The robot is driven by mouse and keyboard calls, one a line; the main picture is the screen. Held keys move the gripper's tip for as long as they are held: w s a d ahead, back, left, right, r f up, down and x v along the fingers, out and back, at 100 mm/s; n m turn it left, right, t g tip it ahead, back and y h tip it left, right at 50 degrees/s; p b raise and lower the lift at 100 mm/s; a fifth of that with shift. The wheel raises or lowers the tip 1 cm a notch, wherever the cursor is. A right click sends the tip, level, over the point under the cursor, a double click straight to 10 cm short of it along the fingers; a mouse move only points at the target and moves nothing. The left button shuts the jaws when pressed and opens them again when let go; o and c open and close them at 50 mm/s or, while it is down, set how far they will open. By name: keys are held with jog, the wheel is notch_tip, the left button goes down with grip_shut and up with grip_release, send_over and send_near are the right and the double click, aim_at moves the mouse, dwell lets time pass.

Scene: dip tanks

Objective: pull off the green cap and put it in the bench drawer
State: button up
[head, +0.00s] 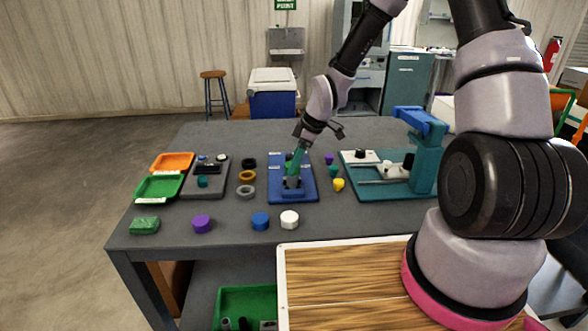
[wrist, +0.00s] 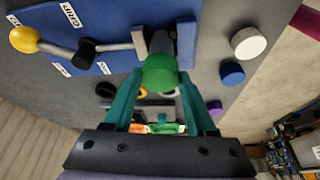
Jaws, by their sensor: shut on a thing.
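The green cap (wrist: 160,73) is between the teal fingertips of my gripper (wrist: 158,82) in the wrist view, and the jaws are shut on it. It sits at the end of a dark grey cylinder (wrist: 161,43) on the blue board (wrist: 110,20); I cannot tell whether the two still touch. In the head view my gripper (head: 296,165) points down over the blue board (head: 308,190), and the cap is mostly hidden. A green open container (head: 262,296) with small dark things in it shows below the bench top; I cannot tell whether it is the drawer.
On the grey bench (head: 225,140) stand purple (head: 202,223), blue (head: 260,221) and white (head: 289,219) round pieces along the front. Orange (head: 171,162) and green (head: 158,186) trays lie left. A teal fixture (head: 425,165) stands right of the board.

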notch_tip(320, 180, up, 13)
jog(key=shift+f, duration=0.2)
dwell(0.6)
